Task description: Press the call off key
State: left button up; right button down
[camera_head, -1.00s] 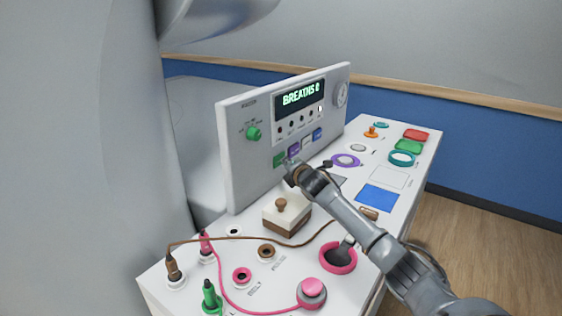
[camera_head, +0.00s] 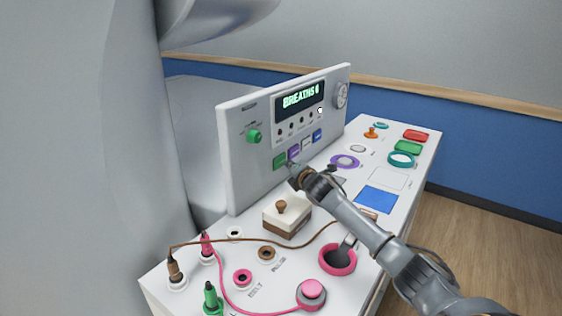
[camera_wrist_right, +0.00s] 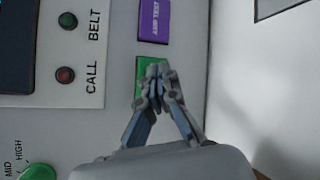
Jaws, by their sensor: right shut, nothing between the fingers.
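A green key (camera_head: 280,161) is at the lower left of the upright panel's key row. It also shows in the right wrist view (camera_wrist_right: 143,68), partly covered by my fingertips, and I cannot read any label on it. My right gripper (camera_head: 291,166) is shut and empty, with its tips at the lower right of the green key. In the right wrist view the closed fingertips (camera_wrist_right: 156,75) overlap the green key; I cannot tell whether they touch it. A purple key (camera_wrist_right: 154,21) marked AMP TEST is beside it. My left gripper is not in view.
The upright panel (camera_head: 241,185) has a lit display (camera_head: 300,98), and a green knob (camera_head: 254,136). A brown-and-white block with a knob (camera_head: 282,207) stands on the desk below my right gripper. Pink and brown cables cross the desk's front.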

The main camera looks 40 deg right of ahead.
jog(key=shift+s, duration=0.1)
jog(key=shift+s+d+p, duration=0.15)
jog(key=shift+s+p, duration=0.15)
jog(key=shift+p, duration=0.05)
jog(key=shift+s+d+p, duration=0.3)
jog(key=shift+s+p, duration=0.15)
jog(key=shift+s, duration=0.55)
jog(key=shift+s+d+p, duration=0.25)
jog(key=shift+s+p, duration=0.15)
jog(key=shift+s, duration=0.6)
